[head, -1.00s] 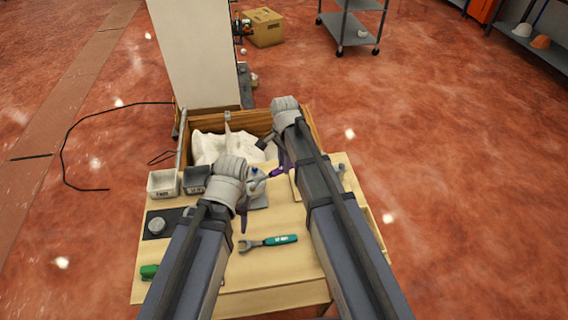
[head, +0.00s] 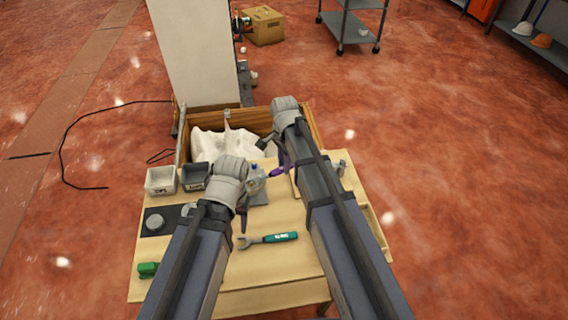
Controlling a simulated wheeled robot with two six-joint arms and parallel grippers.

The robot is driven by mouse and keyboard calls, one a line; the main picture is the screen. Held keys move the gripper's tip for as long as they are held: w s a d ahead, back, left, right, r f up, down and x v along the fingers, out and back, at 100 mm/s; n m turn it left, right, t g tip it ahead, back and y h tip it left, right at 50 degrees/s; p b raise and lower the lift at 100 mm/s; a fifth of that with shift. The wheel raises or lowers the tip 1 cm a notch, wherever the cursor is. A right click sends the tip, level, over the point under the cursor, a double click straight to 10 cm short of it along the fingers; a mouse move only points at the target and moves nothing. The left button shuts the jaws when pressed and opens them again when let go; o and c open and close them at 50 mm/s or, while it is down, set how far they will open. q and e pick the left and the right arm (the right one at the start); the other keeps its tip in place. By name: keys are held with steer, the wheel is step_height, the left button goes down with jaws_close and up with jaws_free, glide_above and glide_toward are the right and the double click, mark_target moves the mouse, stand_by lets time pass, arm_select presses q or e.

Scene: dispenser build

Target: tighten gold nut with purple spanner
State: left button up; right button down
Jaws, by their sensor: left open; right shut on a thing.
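The purple spanner (head: 277,172) shows as a short purple handle in the middle of the table, beside my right forearm. My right gripper (head: 278,150) is shut on it; the wrist and arm cover much of the grip. The spanner's jaw end is by a small pale assembly with a blue part (head: 256,168) on a grey plate (head: 258,199). My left gripper (head: 243,203) is open, close to the near left side of that assembly, and its wrist partly hides it. I cannot make out the gold nut. I cannot tell whether the spanner touches it.
A teal-handled spanner (head: 270,239) lies at the table's front. A white bin (head: 161,180) and a dark bin (head: 196,176) stand at the left. A dark mat (head: 153,222) and a green object (head: 148,269) are nearer. A wooden crate (head: 316,128) with white cloth is behind.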

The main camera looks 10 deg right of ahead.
steer(key=shift+f, duration=0.1)
stand_by(0.4)
steer(key=shift+s+d+m, duration=0.2)
steer(key=shift+s+m, duration=0.35)
steer(key=shift+m, duration=0.05)
steer(key=shift+s+d+m, duration=0.2)
steer(key=shift+s+m, duration=0.35)
steer(key=shift+m, duration=0.05)
steer(key=shift+s, duration=0.1)
steer(key=shift+s+d+m, duration=0.1)
steer(key=shift+s+m, duration=1)
steer(key=shift+s+m, duration=1.2)
